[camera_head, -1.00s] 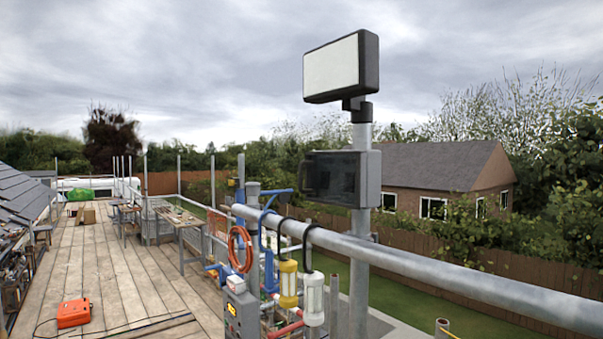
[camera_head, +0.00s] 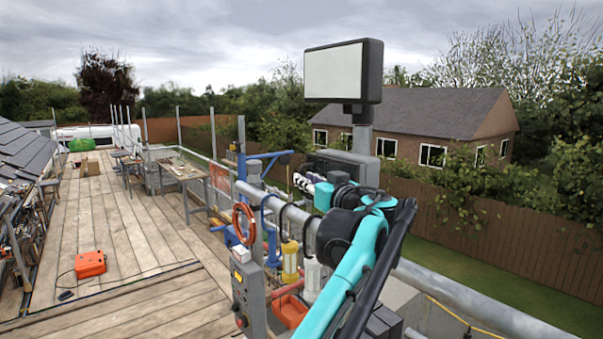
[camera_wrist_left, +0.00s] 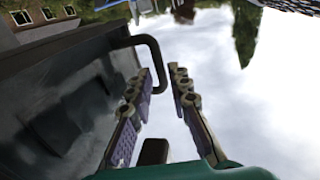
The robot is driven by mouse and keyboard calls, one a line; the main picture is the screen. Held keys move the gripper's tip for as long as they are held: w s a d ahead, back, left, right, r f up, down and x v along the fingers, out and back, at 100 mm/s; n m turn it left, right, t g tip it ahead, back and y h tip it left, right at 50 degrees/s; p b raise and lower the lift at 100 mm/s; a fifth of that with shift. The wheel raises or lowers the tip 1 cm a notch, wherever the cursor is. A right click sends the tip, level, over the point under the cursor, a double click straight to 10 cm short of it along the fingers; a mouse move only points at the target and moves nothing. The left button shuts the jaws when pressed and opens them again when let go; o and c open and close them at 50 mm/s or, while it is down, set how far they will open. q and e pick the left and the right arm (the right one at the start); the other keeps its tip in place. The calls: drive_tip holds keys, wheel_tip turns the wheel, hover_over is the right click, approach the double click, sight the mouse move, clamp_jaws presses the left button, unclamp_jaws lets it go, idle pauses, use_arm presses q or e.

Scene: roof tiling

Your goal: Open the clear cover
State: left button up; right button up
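The grey box with the dark see-through cover (camera_head: 352,158) is on the post below the floodlight. In the head view my arm hides most of its front. In the left wrist view the dark cover (camera_wrist_left: 60,105) fills the left side, and a bent dark handle (camera_wrist_left: 154,58) stands out from it. My left gripper (camera_head: 308,183) is at the left side of the box. In the left wrist view its two fingers (camera_wrist_left: 166,88) are apart, with the handle's bar showing between the fingertips. I cannot tell if either finger touches it. My right gripper is out of view.
A thick grey rail (camera_head: 475,300) runs beside my arm. Below are a grey control box (camera_head: 245,290), an orange hose coil (camera_head: 243,222) and a yellow lamp (camera_head: 290,262). The floodlight (camera_head: 343,72) is just above. The plank deck at left has free room around an orange case (camera_head: 90,264).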

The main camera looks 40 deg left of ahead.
sight(300, 188)
use_arm(q)
drive_tip(key=x, duration=0.3)
drive_tip(key=shift+a+p, duration=0.1)
drive_tip(key=shift+p, duration=0.2)
clamp_jaws()
drive_tip(key=shift+s, duration=0.1)
